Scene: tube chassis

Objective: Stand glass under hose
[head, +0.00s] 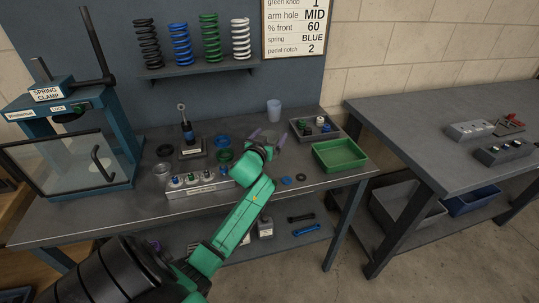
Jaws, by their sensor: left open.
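A pale blue, translucent glass (273,110) stands upright near the back edge of the left workbench. My left gripper (268,136) is open over the bench, just in front of the glass. Its fingers point toward the glass and appear apart from it, with nothing visible between them. I cannot make out a hose in the head view. My right gripper is not in view.
A green tray (339,154) and a grey parts tray (314,129) lie right of my gripper. A labelled block with several knobs (199,188) stands front left. The spring clamp (72,120) is at far left. A second bench (430,112) stands right.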

